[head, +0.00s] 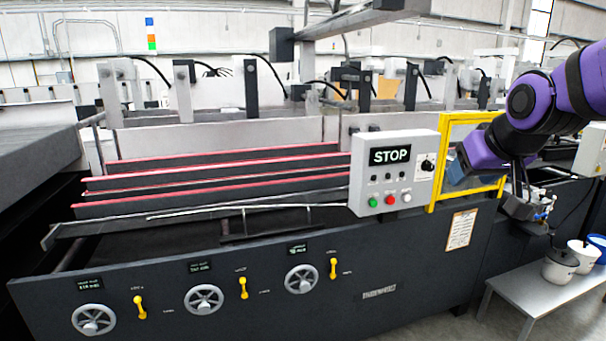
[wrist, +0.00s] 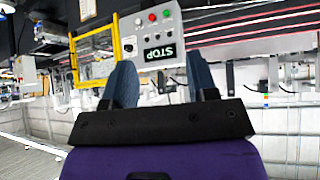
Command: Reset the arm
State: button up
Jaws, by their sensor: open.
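My purple arm (head: 535,105) reaches in from the right in the head view. My gripper (head: 458,166) is in front of the yellow-framed guard window (head: 441,122), just right of the control box. In the wrist view my gripper (wrist: 162,80) shows two blue-grey fingers spread apart with nothing between them. The control box (head: 360,150) has a STOP display, a dark knob and green, red and white buttons. It shows upside down in the wrist view (wrist: 176,28), beyond the fingers. I cannot tell how far the fingertips are from the guard.
The folder gluer's dark front panel (head: 380,265) carries several handwheels (head: 204,299) and yellow levers (head: 243,288). A low grey table (head: 545,283) with pots (head: 560,265) stands at lower right. Red-edged rails (head: 210,180) run left of the control box.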

jog(key=s+f+g, duration=0.1)
jog(key=s+g, duration=0.2)
jog(key=s, duration=1.7)
jog(key=shift+d+f+m, duration=0.2)
jog(key=shift+d+m, duration=0.2)
